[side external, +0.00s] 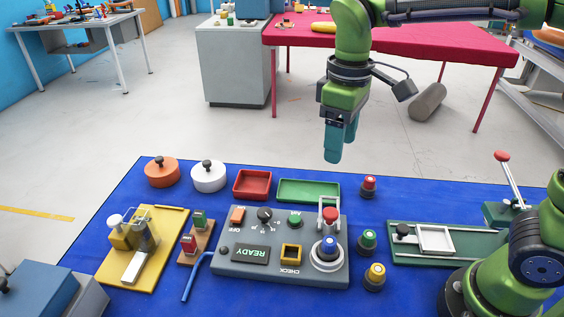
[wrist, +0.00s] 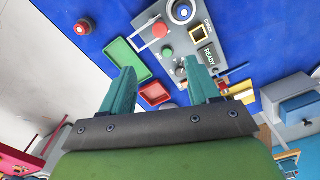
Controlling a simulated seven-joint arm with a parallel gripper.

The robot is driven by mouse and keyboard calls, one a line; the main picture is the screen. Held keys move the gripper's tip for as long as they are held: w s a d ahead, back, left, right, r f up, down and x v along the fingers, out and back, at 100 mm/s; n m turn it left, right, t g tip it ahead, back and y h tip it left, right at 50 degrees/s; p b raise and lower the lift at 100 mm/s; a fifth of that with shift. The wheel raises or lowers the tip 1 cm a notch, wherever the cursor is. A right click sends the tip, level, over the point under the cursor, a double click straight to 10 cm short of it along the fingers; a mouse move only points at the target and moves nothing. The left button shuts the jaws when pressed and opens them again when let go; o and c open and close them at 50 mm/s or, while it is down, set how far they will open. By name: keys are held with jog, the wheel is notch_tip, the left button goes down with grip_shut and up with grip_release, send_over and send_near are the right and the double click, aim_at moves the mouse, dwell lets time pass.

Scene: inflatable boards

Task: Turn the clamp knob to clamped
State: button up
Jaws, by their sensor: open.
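My gripper (side external: 334,157) hangs above the far edge of the blue table with its teal fingers pointing down, open and empty. In the wrist view its two fingers (wrist: 160,72) stand apart. No knob is readably labelled as the clamp knob. A yellow fixture (side external: 118,262) at the left of the table carries a white round knob (side external: 115,220) and a pale strip. A green fixture (side external: 465,257) at the right carries a black knob (side external: 402,230) beside a white frame (side external: 450,240). My gripper is apart from both. Whether either is clamped cannot be told.
A grey control panel (side external: 225,268) with a READY display, black dial (side external: 264,214) and red-handled lever (side external: 330,214) stands mid-table. A red tray (side external: 252,197), green tray (side external: 309,201), two round lidded pots and several push buttons surround it. A red-knobbed lever (side external: 502,156) rises at right.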

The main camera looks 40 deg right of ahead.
aim_at(331, 212)
notch_tip(331, 212, down, 17)
jog(key=shift+r, duration=0.1)
dwell(0.3)
jog(key=shift+c, duration=0.2)
jog(key=c, duration=1)
